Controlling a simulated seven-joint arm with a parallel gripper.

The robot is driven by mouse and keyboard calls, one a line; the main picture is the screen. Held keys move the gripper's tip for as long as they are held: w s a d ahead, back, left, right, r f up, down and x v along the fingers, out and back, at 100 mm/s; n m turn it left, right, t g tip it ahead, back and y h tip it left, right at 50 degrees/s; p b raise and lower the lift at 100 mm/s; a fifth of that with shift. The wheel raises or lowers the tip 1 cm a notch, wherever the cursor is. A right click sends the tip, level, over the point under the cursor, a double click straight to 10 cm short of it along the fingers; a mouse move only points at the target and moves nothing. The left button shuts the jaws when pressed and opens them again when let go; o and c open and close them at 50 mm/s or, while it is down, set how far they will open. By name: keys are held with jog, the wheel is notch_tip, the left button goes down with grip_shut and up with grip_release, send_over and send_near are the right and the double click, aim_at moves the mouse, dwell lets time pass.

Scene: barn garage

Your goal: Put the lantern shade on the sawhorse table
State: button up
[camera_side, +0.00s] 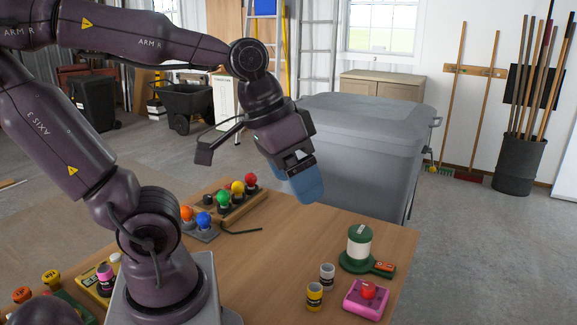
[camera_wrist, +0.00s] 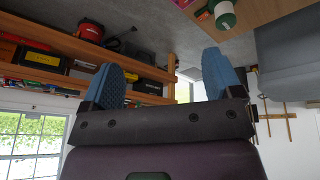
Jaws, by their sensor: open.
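A lantern-like object (camera_side: 359,243) with a green top, white cylindrical middle and round green base stands upright near the right edge of the wooden table (camera_side: 265,270). It also shows in the wrist view (camera_wrist: 223,14) at the top. It is the only thing I see resembling the lantern shade. I cannot tell whether this table is the sawhorse table; its legs are hidden. My gripper (camera_side: 306,186) is raised over the table's far side, left of and above the lantern-like object, apart from it. Its blue fingers are spread and empty in the wrist view (camera_wrist: 163,76).
Coloured bulbs on a wooden rack (camera_side: 235,204) stand at the table's far left. Two small jars (camera_side: 314,296) and a pink box with a red button (camera_side: 367,298) sit at the front right. A large grey bin (camera_side: 360,150) stands behind the table. The table's middle is mostly clear.

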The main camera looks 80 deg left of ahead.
jog(key=shift+o, duration=0.6)
jog(key=shift+s+r+m+t+y, duration=0.4)
jog(key=shift+s+r+m+t, duration=0.1)
jog(key=shift+r+m+t, duration=0.2)
